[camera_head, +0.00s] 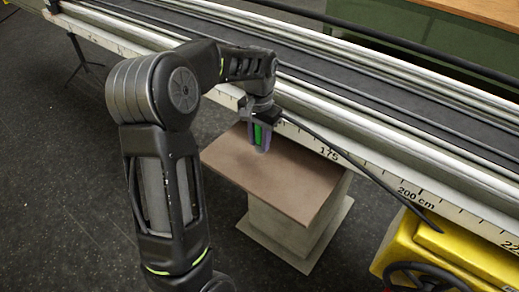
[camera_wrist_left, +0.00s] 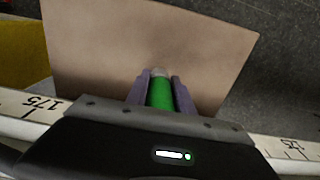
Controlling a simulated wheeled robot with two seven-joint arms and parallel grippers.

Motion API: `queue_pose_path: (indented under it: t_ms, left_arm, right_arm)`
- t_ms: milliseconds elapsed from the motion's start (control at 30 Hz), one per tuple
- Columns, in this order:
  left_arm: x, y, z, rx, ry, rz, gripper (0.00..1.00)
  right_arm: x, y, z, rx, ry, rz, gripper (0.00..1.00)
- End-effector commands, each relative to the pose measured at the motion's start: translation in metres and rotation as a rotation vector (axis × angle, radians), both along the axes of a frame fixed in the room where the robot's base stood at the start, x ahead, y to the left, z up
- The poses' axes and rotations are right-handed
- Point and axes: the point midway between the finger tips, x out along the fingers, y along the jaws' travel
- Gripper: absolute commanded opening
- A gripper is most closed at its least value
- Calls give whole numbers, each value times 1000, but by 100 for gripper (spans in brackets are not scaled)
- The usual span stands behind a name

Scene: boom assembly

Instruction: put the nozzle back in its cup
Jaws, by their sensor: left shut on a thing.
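The nozzle (camera_head: 258,133) is a green cylinder with a pale grey tip. My left gripper (camera_head: 262,147) is shut on it, over the brown top of a pedestal. In the left wrist view the nozzle (camera_wrist_left: 160,95) sits between the two purple fingers of the left gripper (camera_wrist_left: 160,82), its tip pointing at the brown board. I cannot tell whether the tip touches the board or hangs above it. No cup can be made out in either view. My right gripper is not in view.
The pedestal's brown top (camera_head: 310,187) is bare around the gripper. A long rail (camera_head: 400,137) with a centimetre scale runs behind it. A thin dark rod (camera_head: 350,163) slants down to the right, towards a yellow machine (camera_head: 440,258). Dark floor lies in front.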

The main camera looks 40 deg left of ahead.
Motion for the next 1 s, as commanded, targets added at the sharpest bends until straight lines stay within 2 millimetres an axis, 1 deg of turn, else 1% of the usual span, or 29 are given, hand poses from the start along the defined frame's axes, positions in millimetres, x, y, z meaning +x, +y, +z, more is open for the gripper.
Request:
queue_pose_path:
  t_ms: [33, 100, 233, 300, 567, 667, 700, 933, 1000]
  left_arm:
    - [-1, 0, -9, -1, 4, 1, 0]
    - [-1, 0, -21, -1, 5, 0, 0]
    - [0, 0, -37, 0, 2, 0, 0]
    - [0, 0, -40, 0, 1, 0, 0]
    - [0, 0, -41, 0, 1, 0, 0]
    - [0, 0, -44, 0, 1, 0, 0]
    - [0, 0, -43, 0, 1, 0, 32]
    - [0, 0, -43, 0, 1, 0, 50]
    - [0, 0, -43, 0, 1, 0, 50]
  right_arm:
    - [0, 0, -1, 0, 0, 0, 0]
    - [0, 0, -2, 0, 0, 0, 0]
    - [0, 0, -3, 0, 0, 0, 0]
    - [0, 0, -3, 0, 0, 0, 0]
    - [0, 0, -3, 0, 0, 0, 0]
    - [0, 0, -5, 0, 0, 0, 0]
    - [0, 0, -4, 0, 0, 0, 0]
    - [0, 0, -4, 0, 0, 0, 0]
    - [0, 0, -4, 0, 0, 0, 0]
